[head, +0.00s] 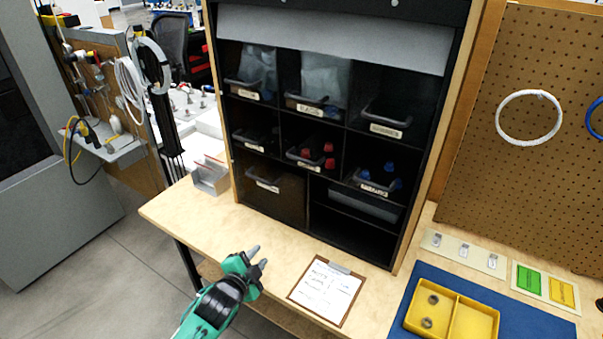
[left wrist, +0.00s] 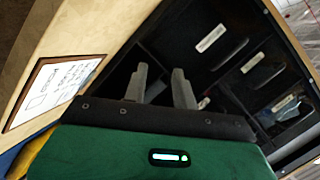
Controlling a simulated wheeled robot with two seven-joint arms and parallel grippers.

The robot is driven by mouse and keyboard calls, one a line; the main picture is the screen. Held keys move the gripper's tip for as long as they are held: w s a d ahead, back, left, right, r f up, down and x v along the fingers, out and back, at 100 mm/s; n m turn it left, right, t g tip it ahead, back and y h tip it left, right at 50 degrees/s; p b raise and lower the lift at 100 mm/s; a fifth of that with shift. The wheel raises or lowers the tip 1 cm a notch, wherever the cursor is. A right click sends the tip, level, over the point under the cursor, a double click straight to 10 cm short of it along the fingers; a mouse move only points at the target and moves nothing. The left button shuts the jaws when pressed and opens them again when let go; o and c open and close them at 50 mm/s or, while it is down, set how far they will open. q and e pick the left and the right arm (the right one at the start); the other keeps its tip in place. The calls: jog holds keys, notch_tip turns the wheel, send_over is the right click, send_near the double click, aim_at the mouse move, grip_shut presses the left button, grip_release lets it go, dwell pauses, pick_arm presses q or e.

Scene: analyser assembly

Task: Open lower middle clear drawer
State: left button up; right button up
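The black cabinet (head: 309,193) stands on the wooden bench, with rows of clear drawers. The lower middle clear drawer (head: 303,163) holds red-capped items, has a front handle and label, and looks closed. My left gripper (head: 259,256) is low in front of the cabinet, over the bench's front edge, well apart from the drawer. Its two fingers are apart with nothing between them, as the left wrist view (left wrist: 161,88) also shows. In that view labelled drawer fronts lie beyond the fingers, tilted; I cannot tell which is the middle one. My right gripper is not in view.
A clipboard (head: 326,291) lies on the bench right of my left gripper. A yellow tray (head: 474,323) sits on a blue mat (head: 531,322) further right. Other drawers flank the middle one: dark items left, blue items (head: 378,179) right. The bench strip before the cabinet is mostly clear.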

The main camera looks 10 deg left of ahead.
pick_arm(q)
jog(key=w+d+r+m+t+h, duration=0.1)
jog(key=w+r+m, duration=0.15)
jog(key=r, duration=0.25)
jog(key=w+d+r+m+t+h, duration=0.1)
jog(key=w+r+m+t, duration=0.15)
jog(key=r, duration=0.35)
jog(key=m+h, duration=0.3)
jog(key=m, duration=0.1)
send_near(301, 160)
jog(key=shift+t, duration=0.35)
jog(key=p+x, duration=0.1)
jog(key=x, duration=0.2)
jog(key=p+x, duration=0.1)
jog(key=x, duration=0.3)
jog(key=f+p+x, duration=0.1)
jog(key=x, duration=0.2)
jog(key=shift+w+d+p, duration=0.15)
jog(key=shift+w+p, duration=0.1)
jog(key=shift+p, duration=0.05)
grip_shut()
